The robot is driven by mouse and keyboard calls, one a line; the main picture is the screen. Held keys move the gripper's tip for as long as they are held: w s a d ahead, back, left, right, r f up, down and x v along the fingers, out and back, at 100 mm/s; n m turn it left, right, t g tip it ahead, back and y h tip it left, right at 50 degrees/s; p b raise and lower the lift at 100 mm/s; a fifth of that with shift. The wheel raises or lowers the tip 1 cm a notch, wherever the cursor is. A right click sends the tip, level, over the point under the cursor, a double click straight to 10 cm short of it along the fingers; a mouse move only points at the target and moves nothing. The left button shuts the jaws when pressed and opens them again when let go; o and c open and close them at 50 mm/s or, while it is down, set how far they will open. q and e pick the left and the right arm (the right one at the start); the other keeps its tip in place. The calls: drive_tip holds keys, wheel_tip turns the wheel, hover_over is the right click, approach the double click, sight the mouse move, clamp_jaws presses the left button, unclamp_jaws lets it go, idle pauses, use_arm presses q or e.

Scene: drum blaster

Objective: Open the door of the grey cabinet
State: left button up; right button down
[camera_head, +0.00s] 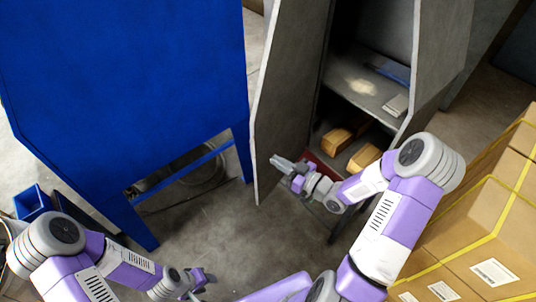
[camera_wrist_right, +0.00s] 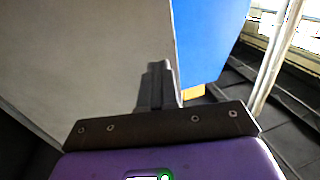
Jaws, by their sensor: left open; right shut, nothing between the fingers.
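The grey cabinet (camera_head: 438,60) stands at the back right, with shelves inside showing. Its door (camera_head: 290,85) stands swung open toward me on the cabinet's left side. My right gripper (camera_head: 281,163) is shut and empty at the lower part of the door's inner face; I cannot tell if it touches. In the right wrist view the door (camera_wrist_right: 85,60) fills the left side, and the shut fingers (camera_wrist_right: 156,85) point along it close to its edge. My left gripper (camera_head: 202,282) is open and empty low in the head view, away from the cabinet.
A large blue cabinet on legs (camera_head: 125,75) stands left of the door, close to it. Strapped cardboard boxes (camera_head: 490,240) fill the right side. Wooden blocks (camera_head: 337,141) lie inside the cabinet. A blue bin (camera_head: 32,203) is at far left. Floor (camera_head: 225,225) is clear between.

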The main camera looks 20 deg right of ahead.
sight(260, 151)
use_arm(q)
drive_tip(key=shift+r, duration=0.3)
use_arm(e)
drive_tip(key=shift+x, duration=2.25)
